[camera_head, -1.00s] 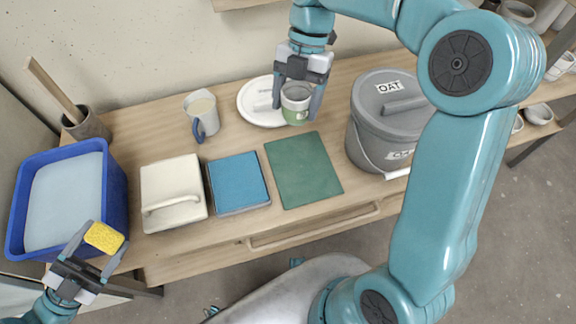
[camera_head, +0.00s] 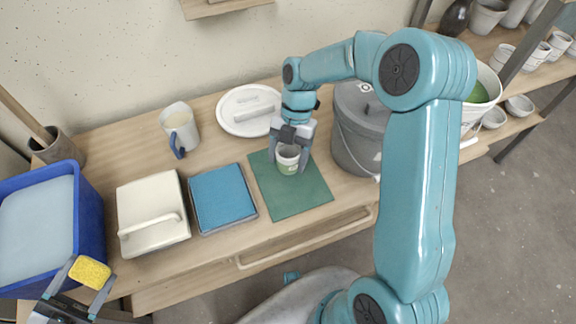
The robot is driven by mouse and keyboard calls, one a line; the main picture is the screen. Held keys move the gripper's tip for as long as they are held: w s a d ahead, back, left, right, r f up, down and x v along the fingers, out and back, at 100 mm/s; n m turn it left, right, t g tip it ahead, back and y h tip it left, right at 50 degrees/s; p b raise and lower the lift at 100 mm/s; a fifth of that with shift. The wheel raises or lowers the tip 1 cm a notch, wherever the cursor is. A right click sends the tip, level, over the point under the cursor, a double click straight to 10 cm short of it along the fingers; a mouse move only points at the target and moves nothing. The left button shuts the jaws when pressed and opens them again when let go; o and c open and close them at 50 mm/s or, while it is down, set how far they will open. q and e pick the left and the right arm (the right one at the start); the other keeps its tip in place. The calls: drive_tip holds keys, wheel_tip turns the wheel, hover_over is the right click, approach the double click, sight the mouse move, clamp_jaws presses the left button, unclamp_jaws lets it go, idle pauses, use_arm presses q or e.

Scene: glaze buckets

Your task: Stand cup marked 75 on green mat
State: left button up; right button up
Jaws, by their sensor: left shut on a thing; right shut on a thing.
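My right gripper (camera_head: 290,164) is shut on the cup, with one finger on each side. I cannot tell whether the cup's base touches the mat, and the marking on it is too small to read. My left gripper (camera_head: 88,284), at the lower left, is shut on a yellow sponge (camera_head: 89,271) near the blue tub.
A blue tub (camera_head: 91,231) stands at the left. A cream lidded box (camera_head: 150,205) and a blue pad (camera_head: 221,197) lie left of the mat. A jug (camera_head: 179,128) and a white lid (camera_head: 248,108) are behind. A grey bucket (camera_head: 357,137) stands right of the mat.

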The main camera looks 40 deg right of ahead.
sight(288, 167)
use_arm(q)
drive_tip(key=shift+f, duration=0.2)
use_arm(e)
wheel_tip(288, 167, down, 4)
drive_tip(key=shift+f, duration=0.25)
use_arm(q)
drive_tip(key=shift+s, duration=0.1)
drive_tip(key=shift+f+b, duration=0.15)
drive_tip(key=shift+b, duration=0.25)
use_arm(e)
drive_tip(key=o, duration=1.2)
drive_tip(key=shift+f, duration=0.15)
drive_tip(key=shift+c, duration=0.2)
use_arm(q)
drive_tip(key=shift+r+p, duration=0.3)
use_arm(e)
drive_tip(key=shift+r, duration=0.4)
use_arm(q)
drive_tip(key=shift+r+p, duration=0.55)
drive_tip(key=shift+p, duration=0.05)
use_arm(e)
drive_tip(key=v, duration=1.1)
drive_tip(key=shift+r, duration=0.35)
